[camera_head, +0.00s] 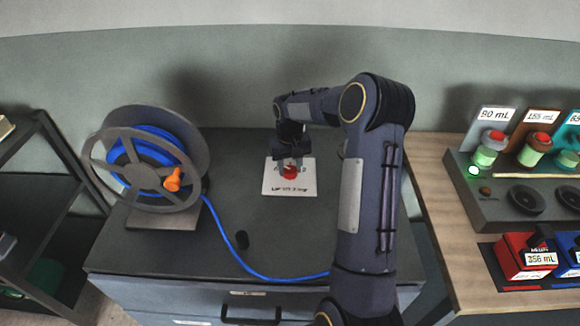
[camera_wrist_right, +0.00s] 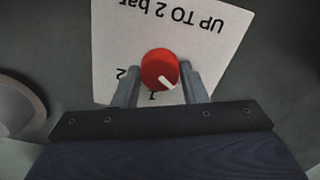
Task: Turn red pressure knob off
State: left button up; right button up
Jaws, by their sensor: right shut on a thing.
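The red pressure knob (camera_head: 289,171) sits on a white label plate (camera_head: 275,187) on top of the dark cabinet. In the right wrist view the knob (camera_wrist_right: 159,69) is round with a white pointer mark toward the lower right of the picture. The plate (camera_wrist_right: 205,30) there reads "UP TO 2 bar", upside down. My right gripper (camera_head: 291,163) reaches down over the knob. In the wrist view its two fingers (camera_wrist_right: 162,82) stand on either side of the knob, shut on it. Some plate markings are hidden behind the fingers. My left gripper is not in view.
A hose reel (camera_head: 110,160) with blue hose (camera_head: 219,222) and an orange nozzle (camera_head: 173,180) stands left on the cabinet (camera_head: 170,250). The hose crosses the cabinet top. A wooden table (camera_head: 440,190) with bottles and scales is at right.

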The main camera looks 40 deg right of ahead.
aim_at(290, 169)
jog(key=shift+n, duration=0.5)
jog(key=o, duration=1)
jog(key=shift+c, duration=0.2)
notch_tip(290, 169, up, 8)
jog(key=shift+f+b, duration=0.2)
jog(key=shift+b, duration=0.15)
jog(key=shift+r, duration=0.1)
